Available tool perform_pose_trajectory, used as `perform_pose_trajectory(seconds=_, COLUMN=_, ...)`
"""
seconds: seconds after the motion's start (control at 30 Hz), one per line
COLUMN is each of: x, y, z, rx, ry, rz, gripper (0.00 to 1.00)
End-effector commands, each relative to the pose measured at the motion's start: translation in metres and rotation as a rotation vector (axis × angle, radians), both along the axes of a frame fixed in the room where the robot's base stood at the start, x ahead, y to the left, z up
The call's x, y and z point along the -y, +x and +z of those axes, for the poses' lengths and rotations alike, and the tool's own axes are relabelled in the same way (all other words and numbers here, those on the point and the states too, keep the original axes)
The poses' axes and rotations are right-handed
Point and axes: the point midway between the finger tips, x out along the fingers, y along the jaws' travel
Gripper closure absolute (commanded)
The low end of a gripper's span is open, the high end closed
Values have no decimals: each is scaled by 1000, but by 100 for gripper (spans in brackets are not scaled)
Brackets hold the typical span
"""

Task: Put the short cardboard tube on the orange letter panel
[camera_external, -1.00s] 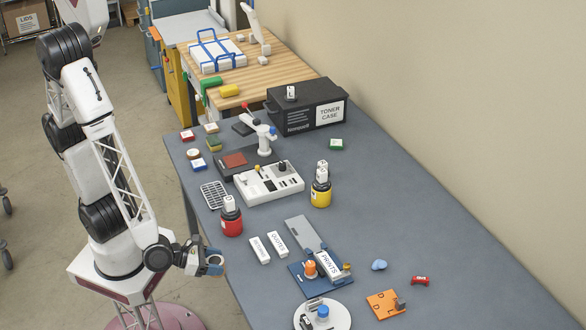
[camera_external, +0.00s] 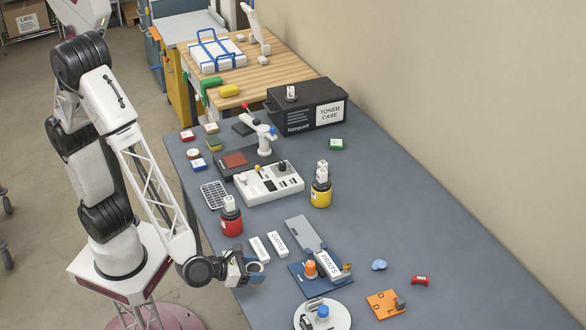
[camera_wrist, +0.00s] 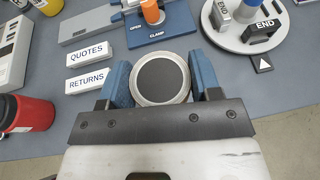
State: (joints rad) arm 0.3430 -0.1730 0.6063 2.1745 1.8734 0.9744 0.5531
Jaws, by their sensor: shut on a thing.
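My gripper (camera_external: 247,270) is at the near left edge of the grey table, left of the orange panel. In the wrist view its two blue fingers (camera_wrist: 161,80) are closed on both sides of the short cardboard tube (camera_wrist: 161,79), seen end-on as a pale ring with a dark middle. The tube's upper rim also shows small in the outside view (camera_external: 256,267). The orange letter panel (camera_external: 379,308) lies flat near the front of the table, with a small grey-brown piece standing at its right side. The panel is out of the wrist view.
Between gripper and panel are a blue clamp board (camera_external: 299,282) with an orange knob and a PRINTS block, and a round white turntable (camera_external: 337,322). The QUOTES (camera_external: 278,244) and RETURNS (camera_external: 260,250) blocks and a red pot (camera_external: 231,223) are close by. The right side is mostly clear.

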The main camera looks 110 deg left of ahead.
Motion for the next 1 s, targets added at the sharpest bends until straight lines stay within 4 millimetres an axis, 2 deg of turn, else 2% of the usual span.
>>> perform_pose_trajectory(seconds=0.1, x=-1, y=33, z=5, rx=4, ry=2, rz=32, gripper=64)
perform_pose_trajectory(seconds=0.47, x=-7, y=124, z=19, rx=6, ry=7, rz=122, gripper=64)
perform_pose_trajectory(seconds=1.0, x=-33, y=254, z=31, rx=0, ry=-2, rz=252, gripper=64)
